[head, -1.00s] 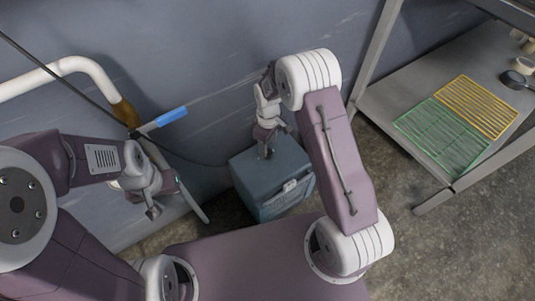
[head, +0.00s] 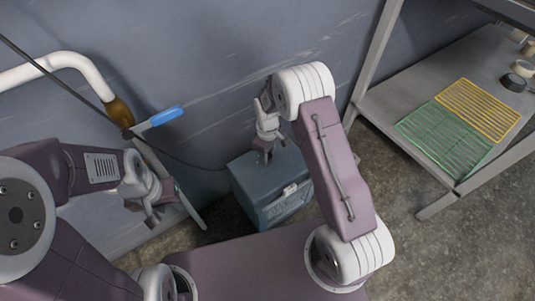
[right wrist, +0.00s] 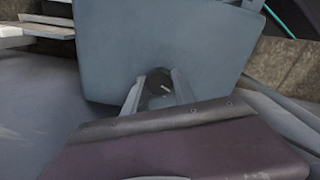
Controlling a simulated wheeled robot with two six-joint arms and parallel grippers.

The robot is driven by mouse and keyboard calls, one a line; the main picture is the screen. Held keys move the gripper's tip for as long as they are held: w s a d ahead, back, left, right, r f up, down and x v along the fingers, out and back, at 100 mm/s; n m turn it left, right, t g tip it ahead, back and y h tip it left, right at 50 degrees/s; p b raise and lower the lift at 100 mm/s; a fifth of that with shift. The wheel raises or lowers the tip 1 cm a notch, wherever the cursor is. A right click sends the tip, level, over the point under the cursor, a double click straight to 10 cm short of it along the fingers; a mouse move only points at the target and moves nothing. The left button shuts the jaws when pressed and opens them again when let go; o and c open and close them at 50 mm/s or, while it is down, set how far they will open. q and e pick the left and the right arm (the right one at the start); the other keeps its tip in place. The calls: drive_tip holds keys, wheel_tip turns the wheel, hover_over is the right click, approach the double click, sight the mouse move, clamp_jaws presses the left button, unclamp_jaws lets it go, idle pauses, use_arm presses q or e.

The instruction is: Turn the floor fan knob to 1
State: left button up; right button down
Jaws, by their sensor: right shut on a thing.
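The floor fan is a blue-grey box (head: 243,188) standing on the floor against the wall. In the right wrist view its flat top (right wrist: 175,35) fills the upper middle. A dark round knob (right wrist: 158,88) with a short pale mark shows there, between my fingers. My right gripper (head: 266,157) points down onto the box's top; in the right wrist view (right wrist: 158,94) it is shut on the knob, one finger on each side. Any numbers around the knob are not readable. My left gripper (head: 154,214) hangs away from the fan at the left; its finger gap is unclear.
A white pipe (head: 65,60) with a blue-handled lever (head: 166,115) runs along the wall at left. A dark cable hangs across the wall. At right, a metal shelf (head: 385,110) holds a green rack (head: 445,140) and a yellow rack (head: 480,108). Floor between fan and shelf is clear.

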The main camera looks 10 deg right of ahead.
drive_tip(key=m+p, duration=0.1)
drive_tip(key=p, duration=0.1)
drive_tip(key=m+p, duration=0.2)
drive_tip(key=shift+r, duration=0.25)
drive_tip(key=m+p, duration=0.2)
drive_tip(key=m, duration=0.1)
drive_tip(key=shift+f+p, duration=0.1)
drive_tip(key=shift+p, duration=0.25)
drive_tip(key=shift+f+m+p, duration=0.15)
drive_tip(key=shift+m+p, duration=0.4)
drive_tip(key=shift+m, duration=0.55)
drive_tip(key=c, duration=1)
unclamp_jaws()
wheel_tip(320, 180, up, 9)
drive_tip(key=p, duration=0.4)
